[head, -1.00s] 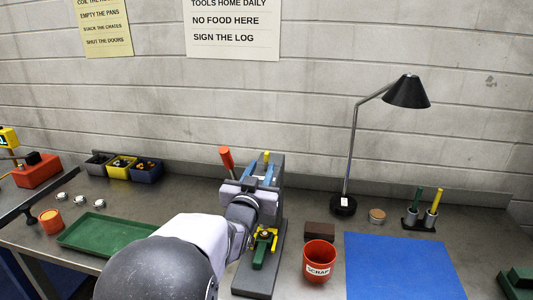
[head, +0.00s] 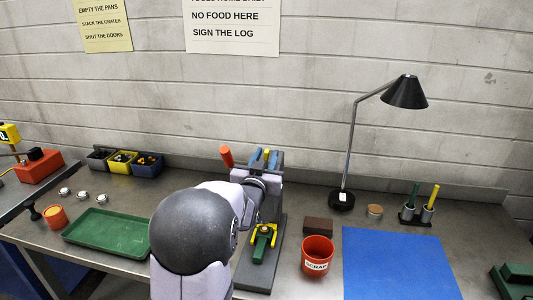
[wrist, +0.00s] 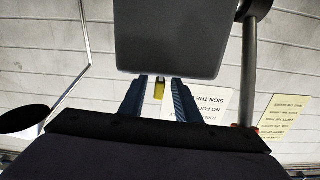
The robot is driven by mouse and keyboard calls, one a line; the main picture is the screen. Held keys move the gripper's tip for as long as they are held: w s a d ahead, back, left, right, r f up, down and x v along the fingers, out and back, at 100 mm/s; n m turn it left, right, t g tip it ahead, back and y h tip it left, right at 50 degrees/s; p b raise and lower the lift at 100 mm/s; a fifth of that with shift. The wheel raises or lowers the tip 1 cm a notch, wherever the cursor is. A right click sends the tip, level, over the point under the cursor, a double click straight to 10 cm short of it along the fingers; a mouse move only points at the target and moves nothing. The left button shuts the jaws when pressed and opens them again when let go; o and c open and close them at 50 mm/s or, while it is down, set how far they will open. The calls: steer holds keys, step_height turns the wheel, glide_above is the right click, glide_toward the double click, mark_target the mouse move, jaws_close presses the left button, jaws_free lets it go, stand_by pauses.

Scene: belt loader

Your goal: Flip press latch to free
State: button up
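The press (head: 256,272) stands on the bench in the middle of the head view, with a red-handled lever (head: 227,156) at its upper left. A small yellow tab (head: 266,154), which looks like the latch, stands at its top. It also shows in the wrist view (wrist: 159,90), partly hidden by the large grey press head (wrist: 168,40). My gripper (head: 265,158) is at the top of the press. In the wrist view, its two blue fingers (wrist: 158,98) are apart, one on each side of the tab, with visible gaps. My arm hides part of the press.
A green part with yellow clamps (head: 263,242) sits low on the press. A red scrap cup (head: 318,256), brown block (head: 318,226) and black lamp (head: 342,200) stand to the right. A green tray (head: 108,232) lies left. The blue mat (head: 398,265) is clear.

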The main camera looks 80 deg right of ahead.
steer(key=shift+d, duration=0.15)
jaws_close()
steer(key=shift+w+f+n+b, duration=0.1)
steer(key=shift+n+b, duration=0.2)
steer(key=shift+b, duration=0.05)
steer(key=shift+w+n+b, duration=0.4)
steer(key=shift+n+b, duration=0.7)
steer(key=shift+n, duration=0.1)
steer(key=shift+w+f+n+b, duration=0.1)
steer(key=shift+w+n+b, duration=0.2)
steer(key=shift+n, duration=0.35)
steer(key=shift+w+n+b, duration=0.1)
steer(key=shift+n+b, duration=0.3)
steer(key=shift+n, duration=0.25)
jaws_free()
